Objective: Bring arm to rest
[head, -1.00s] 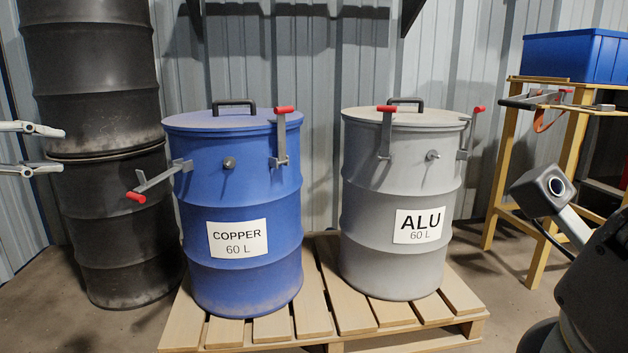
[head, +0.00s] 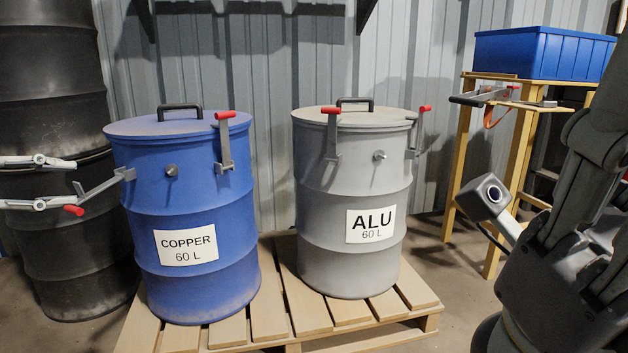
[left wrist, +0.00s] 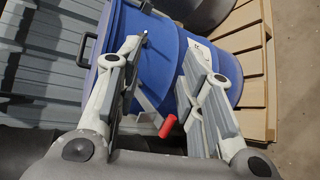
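My left gripper (head: 75,182) comes in from the left edge with its two pale fingers apart. In the left wrist view (left wrist: 167,42) its fingers are open, with the red-tipped latch handle (left wrist: 168,126) visible between them, not gripped as far as I can see. That latch (head: 105,187) sticks out sideways from the blue COPPER drum (head: 185,285); its front latch (head: 225,145) stands upright. The drum's lid is on. Dark links of my right arm (head: 560,290) fill the right side; I cannot make out the right gripper.
The grey ALU drum (head: 350,265) stands beside the copper one on a wooden pallet (head: 275,290), lid on, latches upright. Black drums (head: 50,120) are stacked at left. A yellow stand (head: 455,165) with a blue bin (head: 545,55) is back right.

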